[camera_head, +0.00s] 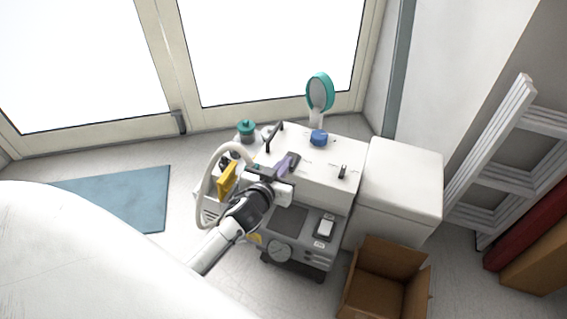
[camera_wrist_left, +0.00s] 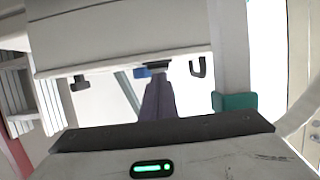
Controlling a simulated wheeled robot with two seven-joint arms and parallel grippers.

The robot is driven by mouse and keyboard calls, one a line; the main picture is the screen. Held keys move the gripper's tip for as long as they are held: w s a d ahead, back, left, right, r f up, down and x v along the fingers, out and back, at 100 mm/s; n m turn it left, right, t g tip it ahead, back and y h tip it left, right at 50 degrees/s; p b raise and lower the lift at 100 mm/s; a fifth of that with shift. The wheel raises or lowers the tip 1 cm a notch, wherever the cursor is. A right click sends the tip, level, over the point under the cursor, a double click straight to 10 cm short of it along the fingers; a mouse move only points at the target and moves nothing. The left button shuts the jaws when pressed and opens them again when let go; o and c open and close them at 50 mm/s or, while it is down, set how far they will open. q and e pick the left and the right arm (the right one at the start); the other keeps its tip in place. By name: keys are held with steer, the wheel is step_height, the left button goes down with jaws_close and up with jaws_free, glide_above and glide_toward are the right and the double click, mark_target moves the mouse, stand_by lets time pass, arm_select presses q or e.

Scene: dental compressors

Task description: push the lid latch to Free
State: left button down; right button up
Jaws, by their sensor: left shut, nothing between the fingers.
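The compressor unit has a white lid (camera_head: 322,158) on a grey front with a gauge. A small dark part (camera_head: 293,158) sits on the lid's left half, and a black upright lever (camera_head: 343,171) sits on its right half. I cannot tell for certain which is the lid latch, and no label is readable. My left gripper (camera_head: 286,164) is shut and empty, its purple fingers right beside the small dark part. In the left wrist view the shut fingers (camera_wrist_left: 158,98) point at the dark part (camera_wrist_left: 158,66); contact cannot be told. My right gripper is not in view.
A blue knob (camera_head: 318,138) and a black handle (camera_head: 274,136) stand on the lid. A pale hose (camera_head: 222,152), a yellow part (camera_head: 228,178) and a teal-capped bottle (camera_head: 246,128) are left. A white cabinet (camera_head: 402,185) and open carton (camera_head: 385,290) are right.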

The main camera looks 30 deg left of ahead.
arm_select(q)
steer(key=shift+r+p, duration=0.5)
steer(key=shift+r, duration=0.2)
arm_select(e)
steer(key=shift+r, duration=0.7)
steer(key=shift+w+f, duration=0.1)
